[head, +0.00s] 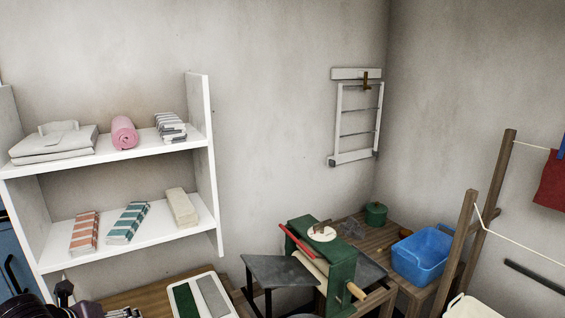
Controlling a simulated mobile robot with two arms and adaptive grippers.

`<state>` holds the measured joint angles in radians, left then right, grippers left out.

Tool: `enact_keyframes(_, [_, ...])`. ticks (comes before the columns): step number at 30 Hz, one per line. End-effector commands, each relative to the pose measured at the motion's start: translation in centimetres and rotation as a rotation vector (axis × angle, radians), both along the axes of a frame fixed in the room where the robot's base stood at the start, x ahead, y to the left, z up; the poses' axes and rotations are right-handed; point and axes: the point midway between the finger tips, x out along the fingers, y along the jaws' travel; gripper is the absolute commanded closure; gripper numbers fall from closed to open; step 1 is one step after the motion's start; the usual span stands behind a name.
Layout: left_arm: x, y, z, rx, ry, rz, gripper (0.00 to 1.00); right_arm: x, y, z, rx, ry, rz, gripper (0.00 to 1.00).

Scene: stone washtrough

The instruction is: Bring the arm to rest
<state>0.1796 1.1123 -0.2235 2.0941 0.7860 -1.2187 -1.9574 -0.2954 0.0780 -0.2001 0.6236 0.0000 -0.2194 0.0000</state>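My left arm shows at the bottom left corner as dark, glossy parts. My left gripper (64,291) seems to be the small black piece standing up there, cut off by the frame edge. Whether its fingers are open or shut cannot be told, and I see nothing held in it. It is in front of the lower left of the white shelf unit (203,160). My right arm and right gripper are not in view.
The shelf holds folded cloths (84,232) and a pink roll (123,132). A white tray (230,290) lies on a wooden surface. A green wringer (342,275), blue basin (421,256) and wooden posts (496,185) with line stand right. A blue cabinet (12,262) borders the left edge.

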Motion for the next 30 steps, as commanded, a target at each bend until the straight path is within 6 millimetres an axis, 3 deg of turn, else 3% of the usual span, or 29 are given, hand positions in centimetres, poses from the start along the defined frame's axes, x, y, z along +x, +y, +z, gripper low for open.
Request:
enact_keyframes(6, [-4.9, -6.5, -7.1, -0.304, 0.088, 0.314, 0.34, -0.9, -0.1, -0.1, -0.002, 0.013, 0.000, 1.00])
enact_keyframes(13, [-11.4, -12.1, -12.2, -0.640, 0.178, 0.805, 0.34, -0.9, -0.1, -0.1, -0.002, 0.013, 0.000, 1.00])
enact_keyframes(21, [-19.1, -15.7, -15.0, -0.954, 0.230, 1.468, 0.34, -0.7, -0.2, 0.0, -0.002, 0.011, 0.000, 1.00])
enact_keyframes(30, [-25.3, -16.7, -15.9, -1.122, 0.191, 2.040, 0.34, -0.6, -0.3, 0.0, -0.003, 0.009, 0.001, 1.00])
